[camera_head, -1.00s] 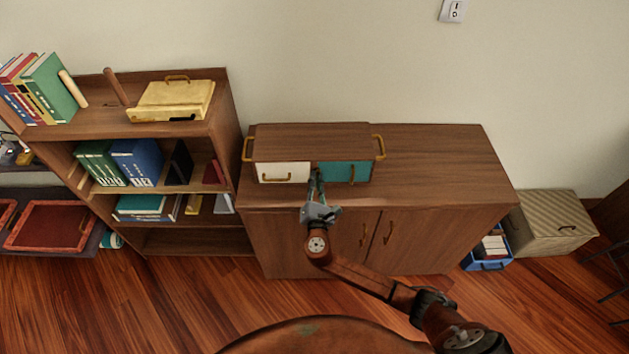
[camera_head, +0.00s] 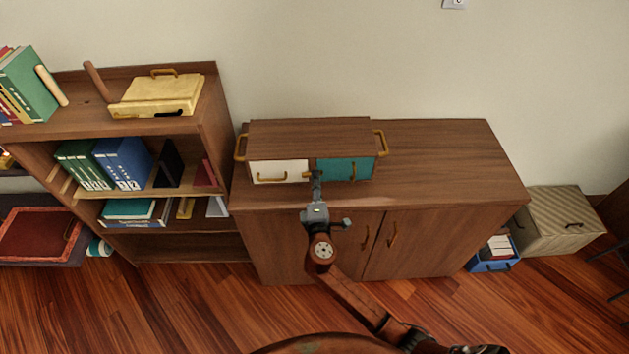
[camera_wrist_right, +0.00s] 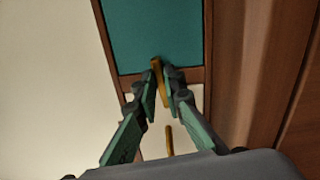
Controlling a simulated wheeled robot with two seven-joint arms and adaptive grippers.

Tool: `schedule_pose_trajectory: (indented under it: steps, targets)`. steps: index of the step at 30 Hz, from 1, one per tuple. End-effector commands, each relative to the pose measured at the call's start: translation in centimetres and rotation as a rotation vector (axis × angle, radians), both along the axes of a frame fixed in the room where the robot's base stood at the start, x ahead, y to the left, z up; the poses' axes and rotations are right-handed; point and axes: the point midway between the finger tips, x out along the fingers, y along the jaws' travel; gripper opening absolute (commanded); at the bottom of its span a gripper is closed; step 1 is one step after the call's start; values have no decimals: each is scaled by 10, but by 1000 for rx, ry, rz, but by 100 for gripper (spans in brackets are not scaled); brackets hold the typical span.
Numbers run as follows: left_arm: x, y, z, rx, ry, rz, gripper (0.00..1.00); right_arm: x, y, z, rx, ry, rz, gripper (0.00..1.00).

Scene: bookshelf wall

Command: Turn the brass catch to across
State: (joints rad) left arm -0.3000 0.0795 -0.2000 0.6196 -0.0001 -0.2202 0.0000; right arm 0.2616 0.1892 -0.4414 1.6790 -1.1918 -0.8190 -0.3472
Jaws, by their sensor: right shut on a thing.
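The brass catch (camera_wrist_right: 157,78) is a small bar on the front of the wooden drawer box (camera_head: 310,135). In the right wrist view it lies across the divider between the teal drawer (camera_head: 335,169) and the cream drawer (camera_head: 280,167). My right gripper (camera_head: 316,174) reaches up to the box front and is shut on the catch. Its two fingertips (camera_wrist_right: 161,82) sit on either side of the bar. In the head view the fingers hide most of the catch. My left gripper is not in view.
The box stands on a brown cabinet (camera_head: 450,160) with bare top to its right. A bookshelf (camera_head: 210,110) with books and binders stands at the left. A striped box (camera_head: 560,220) and a blue bin (camera_head: 490,266) are on the floor at right.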

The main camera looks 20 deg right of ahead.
Motion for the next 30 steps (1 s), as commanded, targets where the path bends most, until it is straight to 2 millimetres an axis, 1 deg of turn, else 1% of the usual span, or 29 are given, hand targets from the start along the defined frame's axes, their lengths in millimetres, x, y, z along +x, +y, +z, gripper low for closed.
schedule_pose_trajectory:
  steps: [1, 10, 26, 27, 30]
  targets:
    - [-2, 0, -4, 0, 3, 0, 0, 0, 0, -4, 29, -4, -2, 0]
    - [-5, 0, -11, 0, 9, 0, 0, 0, 0, -4, 130, -33, 0, 0]
    - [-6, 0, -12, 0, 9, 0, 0, 0, 0, -3, 150, -39, 1, 0]
    - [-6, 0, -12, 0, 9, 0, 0, 0, 0, -3, 150, -39, 1, 11]
    - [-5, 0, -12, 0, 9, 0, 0, 0, 0, -3, 149, -38, 1, 18]
